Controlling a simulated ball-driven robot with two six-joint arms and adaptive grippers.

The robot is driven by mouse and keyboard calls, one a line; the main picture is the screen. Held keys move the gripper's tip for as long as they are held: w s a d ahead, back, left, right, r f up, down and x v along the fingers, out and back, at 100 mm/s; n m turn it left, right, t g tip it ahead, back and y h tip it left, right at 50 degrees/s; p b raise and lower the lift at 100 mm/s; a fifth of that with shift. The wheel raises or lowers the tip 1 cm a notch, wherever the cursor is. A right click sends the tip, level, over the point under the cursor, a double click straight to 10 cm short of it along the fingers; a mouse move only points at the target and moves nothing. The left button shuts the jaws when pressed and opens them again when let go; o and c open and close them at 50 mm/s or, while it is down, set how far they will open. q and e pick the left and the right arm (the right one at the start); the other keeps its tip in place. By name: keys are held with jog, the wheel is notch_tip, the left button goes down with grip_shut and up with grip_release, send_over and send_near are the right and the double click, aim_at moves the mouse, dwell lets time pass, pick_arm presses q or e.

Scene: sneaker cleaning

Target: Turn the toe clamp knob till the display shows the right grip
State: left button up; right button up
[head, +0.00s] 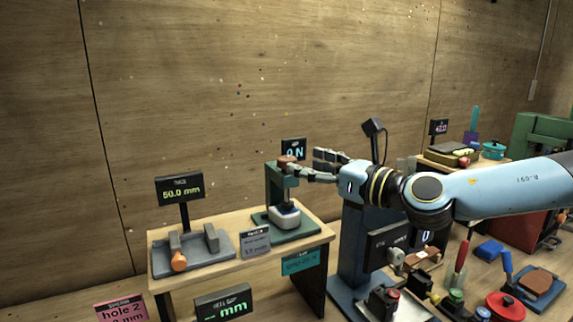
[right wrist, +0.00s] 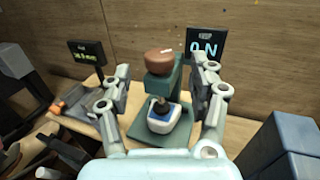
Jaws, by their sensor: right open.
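The toe clamp is a green stand (head: 272,187) on the small wooden table, with a brown round knob (head: 287,160) on top; the knob also shows in the right wrist view (right wrist: 160,61). A white block with a blue top (right wrist: 164,118) sits under its dark plunger (right wrist: 160,104); I cannot tell if they touch. The clamp's display (head: 293,149) reads 0 N, seen also in the right wrist view (right wrist: 206,46). My right gripper (head: 303,162) is open, coming in from the right, its fingers on either side of the knob. Contact is unclear. My left gripper is out of view.
A grey gauge (head: 217,255) with an orange knob stands left of the clamp, its display (head: 180,188) reading 50.0 mm. A blue column (head: 350,245) stands right of the table. Several tools and devices crowd the lower right. The wooden wall is close behind.

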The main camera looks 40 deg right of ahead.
aim_at(288, 158)
jog(key=w, duration=0.3)
jog(key=shift+w, duration=0.2)
jog(key=shift+w+r+p, duration=0.2)
jog(key=shift+w+p, duration=0.55)
jog(key=shift+p, duration=0.1)
jog(key=shift+w, duration=0.25)
jog(key=shift+w+a+f+p, duration=0.1)
jog(key=shift+w+a+p, duration=0.05)
jog(key=shift+w+p, duration=0.15)
jog(key=shift+w+f, duration=0.1)
jog(key=shift+w, duration=0.1)
jog(key=shift+s, duration=0.1)
jog(key=shift+c, duration=0.5)
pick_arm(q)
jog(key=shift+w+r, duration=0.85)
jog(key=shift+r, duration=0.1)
pick_arm(e)
jog(key=c, duration=1.1)
